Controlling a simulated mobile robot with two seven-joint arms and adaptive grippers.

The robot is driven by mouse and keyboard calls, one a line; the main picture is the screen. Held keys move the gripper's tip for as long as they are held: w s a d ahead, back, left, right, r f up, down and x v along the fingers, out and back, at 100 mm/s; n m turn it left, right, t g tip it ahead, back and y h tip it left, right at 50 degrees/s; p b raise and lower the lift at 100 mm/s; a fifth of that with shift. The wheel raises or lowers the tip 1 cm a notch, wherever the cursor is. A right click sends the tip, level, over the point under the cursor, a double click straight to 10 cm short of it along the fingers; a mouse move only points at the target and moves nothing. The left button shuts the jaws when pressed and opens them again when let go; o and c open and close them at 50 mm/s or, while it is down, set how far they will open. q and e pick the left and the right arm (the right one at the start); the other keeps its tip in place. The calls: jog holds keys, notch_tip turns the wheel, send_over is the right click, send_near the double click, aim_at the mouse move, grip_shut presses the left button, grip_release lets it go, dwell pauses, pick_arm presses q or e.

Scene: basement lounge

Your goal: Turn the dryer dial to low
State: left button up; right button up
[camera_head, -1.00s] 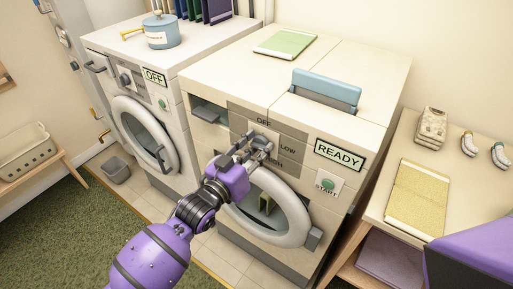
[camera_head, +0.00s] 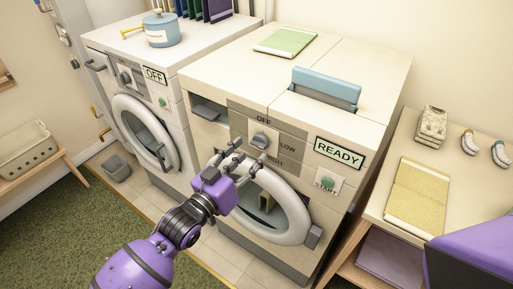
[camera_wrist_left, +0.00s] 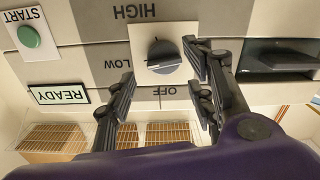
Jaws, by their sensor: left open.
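The dryer (camera_head: 220,72) is the nearer white machine with the READY sign (camera_head: 339,153). Its dial (camera_head: 260,141) is a dark round knob on a light plate, with OFF above, LOW to the right and HIGH below. In the left wrist view the dial (camera_wrist_left: 163,56) appears upside down among these labels. I cannot tell for sure which label its pointer marks. My left gripper (camera_head: 247,158) is open and empty, just below and in front of the dial, partly covering HIGH. Its fingers (camera_wrist_left: 160,72) spread on both sides below the dial in the wrist view. My right gripper is out of view.
A green START button (camera_head: 327,184) sits right of the dial, above the round door (camera_head: 290,228). The washer (camera_head: 110,45) with an OFF sign stands at left. Green carpet lies in front.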

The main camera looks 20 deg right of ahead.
pick_arm(q)
jog(key=v, duration=0.7)
jog(key=shift+s, duration=0.1)
